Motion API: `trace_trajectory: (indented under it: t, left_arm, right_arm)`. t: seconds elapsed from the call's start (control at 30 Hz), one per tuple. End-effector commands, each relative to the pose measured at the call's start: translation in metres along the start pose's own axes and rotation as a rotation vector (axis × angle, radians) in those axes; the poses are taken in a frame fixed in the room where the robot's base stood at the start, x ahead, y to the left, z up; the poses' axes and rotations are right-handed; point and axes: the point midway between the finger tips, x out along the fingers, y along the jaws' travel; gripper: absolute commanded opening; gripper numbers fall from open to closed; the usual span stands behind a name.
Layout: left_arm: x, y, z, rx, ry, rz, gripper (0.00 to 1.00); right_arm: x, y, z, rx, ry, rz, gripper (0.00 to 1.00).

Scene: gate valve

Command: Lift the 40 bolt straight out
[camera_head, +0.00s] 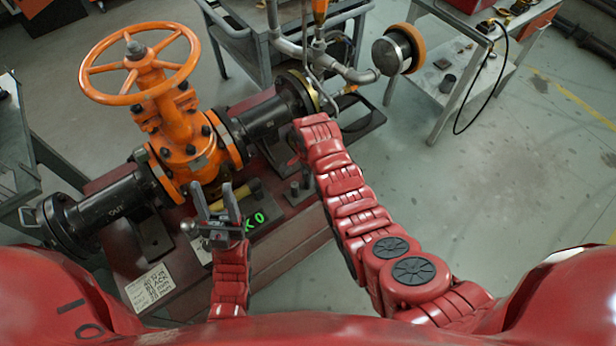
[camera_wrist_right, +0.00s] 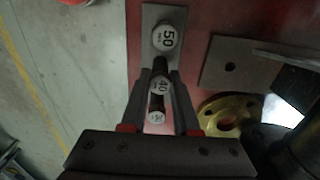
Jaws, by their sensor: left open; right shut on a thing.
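In the right wrist view, a narrow grey plate holds a row of bolts seen from above. The bolt marked 40 (camera_wrist_right: 159,86) is in the middle, between the fingers of my right gripper (camera_wrist_right: 161,76), which is shut on it. The bolt marked 50 (camera_wrist_right: 164,38) stands beyond the fingertips. A smaller bolt (camera_wrist_right: 156,117), its label too small to read, is nearer the palm. I cannot tell how far the 40 bolt is raised. In the head view my right arm hides most of that gripper. My left gripper (camera_head: 216,203) is open and empty above the red base.
The orange handwheel valve (camera_head: 180,140) with black pipes stands on the red base (camera_head: 285,240). A steel plate with a hole (camera_wrist_right: 230,66) and a brass flange (camera_wrist_right: 228,115) lie right of the bolt row. Carts stand behind; the floor at right is clear.

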Motion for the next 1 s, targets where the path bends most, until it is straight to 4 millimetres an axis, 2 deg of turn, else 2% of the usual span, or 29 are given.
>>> trace_trajectory:
  t: [0.37,0.6,0.73,0.8,1.0]
  left_arm:
    - [-0.007,0.000,0.001,0.000,0.000,0.000,0.50]
    - [-0.017,0.001,0.003,0.000,0.000,0.000,0.50]
    - [-0.023,0.001,0.004,0.000,0.000,0.000,0.50]
    - [-0.004,0.000,0.001,0.000,0.000,0.000,0.50]
    - [0.005,0.000,-0.001,0.000,0.000,0.000,0.50]
  right_arm:
    - [-0.021,-0.001,-0.001,0.000,0.002,-0.006,0.00]
    - [-0.050,-0.001,-0.001,0.000,0.002,-0.005,0.00]
    - [-0.075,-0.002,-0.001,0.000,0.002,-0.009,0.00]
    - [-0.092,0.000,0.000,0.000,0.000,-0.001,0.00]
    - [-0.101,0.000,0.000,0.000,0.000,-0.001,0.00]
